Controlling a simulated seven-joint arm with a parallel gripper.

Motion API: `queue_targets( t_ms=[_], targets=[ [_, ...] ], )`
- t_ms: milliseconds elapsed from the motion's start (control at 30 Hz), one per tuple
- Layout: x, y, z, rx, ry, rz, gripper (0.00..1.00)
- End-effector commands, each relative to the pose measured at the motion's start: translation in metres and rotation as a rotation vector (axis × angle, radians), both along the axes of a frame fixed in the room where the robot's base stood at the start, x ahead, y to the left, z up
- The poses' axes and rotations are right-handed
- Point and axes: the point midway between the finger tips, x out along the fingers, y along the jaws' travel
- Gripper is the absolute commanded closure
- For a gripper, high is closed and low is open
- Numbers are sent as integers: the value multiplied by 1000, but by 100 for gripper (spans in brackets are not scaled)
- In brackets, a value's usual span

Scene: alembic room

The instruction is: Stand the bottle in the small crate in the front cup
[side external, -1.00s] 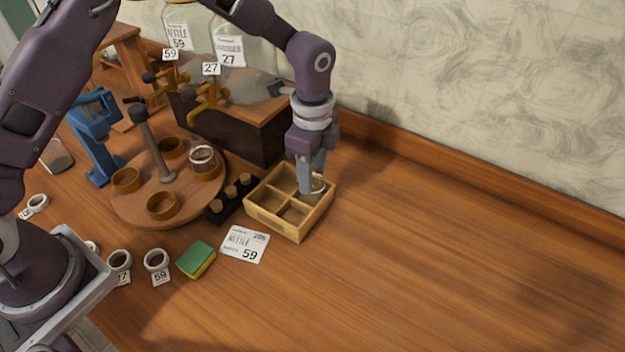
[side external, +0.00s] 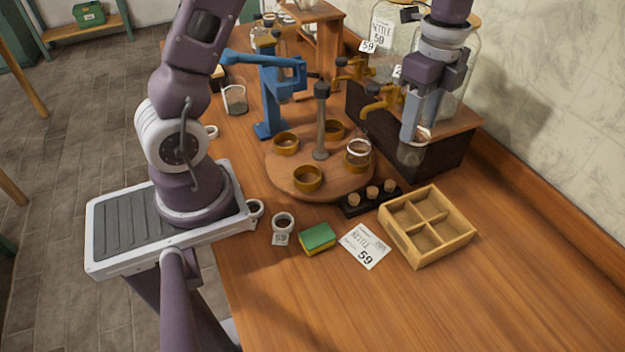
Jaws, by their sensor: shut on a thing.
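My gripper (side external: 416,134) is shut on a small clear glass bottle (side external: 410,154) and holds it upright in the air, in front of the dark-sided stand. The small wooden crate (side external: 451,246) sits below on the table, and its four compartments look empty. A round wooden turntable (side external: 279,178) with a central post carries several brass cups. The cup nearest the camera (side external: 308,180) is empty. The left cup (side external: 285,144) and the back cup (side external: 334,130) also look empty. The right cup (side external: 357,164) has a glass bottle (side external: 358,147) standing in it.
A dark rack with corks (side external: 371,194) lies between turntable and crate. A blue press (side external: 268,90) stands behind left. Large jars with brass taps (side external: 380,98) stand on the dark-sided stand (side external: 440,163). A label card (side external: 364,246) and sponge (side external: 318,238) lie in front.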

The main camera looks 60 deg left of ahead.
Motion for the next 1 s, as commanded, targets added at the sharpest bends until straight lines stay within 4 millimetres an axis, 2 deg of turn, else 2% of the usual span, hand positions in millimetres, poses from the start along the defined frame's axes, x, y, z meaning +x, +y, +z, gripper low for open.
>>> queue_targets(
  t_ms=[33, 100, 200, 400, 500, 633, 800, 1000],
  targets=[
    [-14, 24, 5, 0, -1, 29, 100],
    [-38, 51, 8, 2, -2, 53, 100],
    [-72, 79, 8, 3, 0, 84, 100],
    [-133, 110, 1, 4, 0, 133, 100],
    [-152, 116, -4, 3, 2, 148, 100],
    [-163, 119, -14, -1, 3, 152, 100],
    [-164, 117, -54, -6, 5, 146, 100],
    [-164, 117, -91, -4, 5, 147, 100]
  ],
)
